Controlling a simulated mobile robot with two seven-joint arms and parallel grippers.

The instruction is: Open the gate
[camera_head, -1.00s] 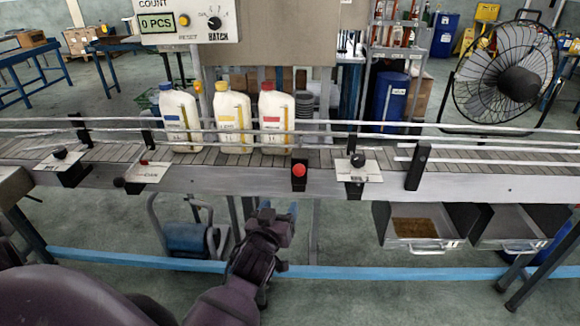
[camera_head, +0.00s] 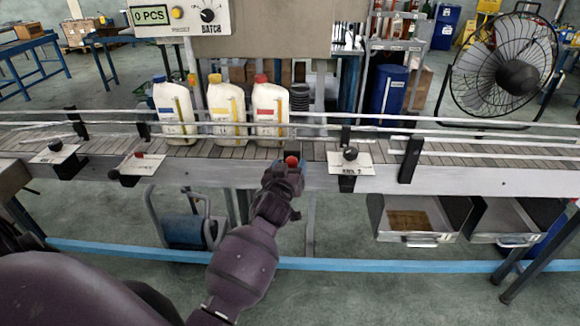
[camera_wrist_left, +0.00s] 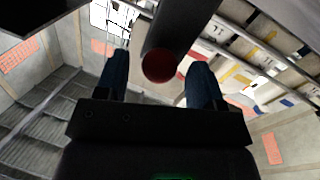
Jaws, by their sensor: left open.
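A red-ended knob (camera_head: 292,160) sits at the front edge of the conveyor, right of the bottles. In the left wrist view, the round red end (camera_wrist_left: 159,66) of a dark cylinder shows between my two blue fingers. My left gripper (camera_head: 288,172) is open and reaches up to the knob from below; in the left wrist view its fingers (camera_wrist_left: 158,72) stand either side of the red end. Whether they touch it I cannot tell. A label plate with a black knob (camera_head: 350,153) is to the right; its lettering is unreadable. I cannot tell which part is the gate. My right gripper is not in view.
Three white bottles (camera_head: 226,103) with blue, yellow and red caps stand on the conveyor (camera_head: 460,180) behind the rails. Another black-knob plate (camera_head: 55,145) is at the left. Two open metal drawers (camera_head: 412,219) hang below right. A blue bar (camera_head: 400,265) crosses low in front.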

